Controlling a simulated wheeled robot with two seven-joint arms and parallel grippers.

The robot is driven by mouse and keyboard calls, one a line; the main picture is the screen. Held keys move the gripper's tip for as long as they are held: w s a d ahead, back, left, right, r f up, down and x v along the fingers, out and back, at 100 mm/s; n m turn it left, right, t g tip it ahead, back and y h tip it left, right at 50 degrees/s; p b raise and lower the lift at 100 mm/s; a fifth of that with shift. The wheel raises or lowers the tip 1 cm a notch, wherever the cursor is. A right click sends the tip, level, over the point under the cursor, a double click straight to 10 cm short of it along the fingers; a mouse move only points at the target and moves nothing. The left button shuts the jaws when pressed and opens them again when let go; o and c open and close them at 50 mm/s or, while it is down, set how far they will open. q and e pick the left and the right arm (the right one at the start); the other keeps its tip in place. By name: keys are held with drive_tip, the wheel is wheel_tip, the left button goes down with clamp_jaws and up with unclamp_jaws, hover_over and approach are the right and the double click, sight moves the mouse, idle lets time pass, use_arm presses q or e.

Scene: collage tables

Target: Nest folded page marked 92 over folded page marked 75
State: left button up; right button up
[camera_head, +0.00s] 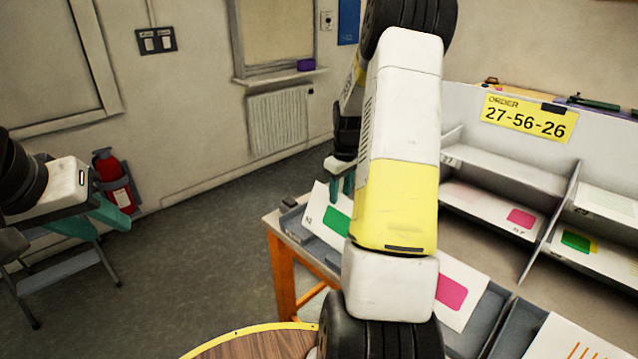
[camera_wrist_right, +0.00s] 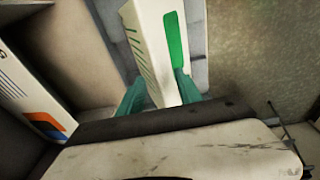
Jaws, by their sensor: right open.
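A white folded page with a green patch (camera_head: 320,215) stands in the grey tray at the table's left end; its small mark is too small to read. My right gripper (camera_head: 342,190) is open just above it. In the right wrist view the right gripper (camera_wrist_right: 160,92) has one teal finger on each side of this page (camera_wrist_right: 155,35), without clearly closing on it. A white page with a pink patch (camera_head: 460,292) lies further right, partly hidden by my right arm. I cannot tell which page is 92 or 75. My left gripper (camera_head: 100,218) is open and empty at far left.
A grey shelf rack (camera_head: 505,170) holds pages with pink (camera_head: 521,218) and green (camera_head: 576,240) patches. A yellow order sign (camera_head: 528,118) reads 27-56-26. An orange-striped page (camera_head: 560,343) lies lower right. A round wooden table top (camera_head: 262,345) is in front. A step stool stands left.

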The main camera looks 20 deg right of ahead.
drive_tip(key=r, duration=0.4)
drive_tip(key=s+r, duration=0.1)
drive_tip(key=r, duration=0.2)
drive_tip(key=shift+r, duration=0.35)
drive_tip(key=s+a+r+m+t, duration=0.1)
drive_tip(key=s+a+r+t, duration=0.1)
drive_tip(key=s+a+r, duration=0.85)
drive_tip(key=s+a+r+m+t+y, duration=0.2)
drive_tip(key=s+a+r, duration=0.2)
drive_tip(key=s+a, duration=0.7)
drive_tip(key=s, duration=0.3)
drive_tip(key=shift+r+m+t, duration=0.15)
drive_tip(key=shift+m+t, duration=0.15)
drive_tip(key=shift+t, duration=0.1)
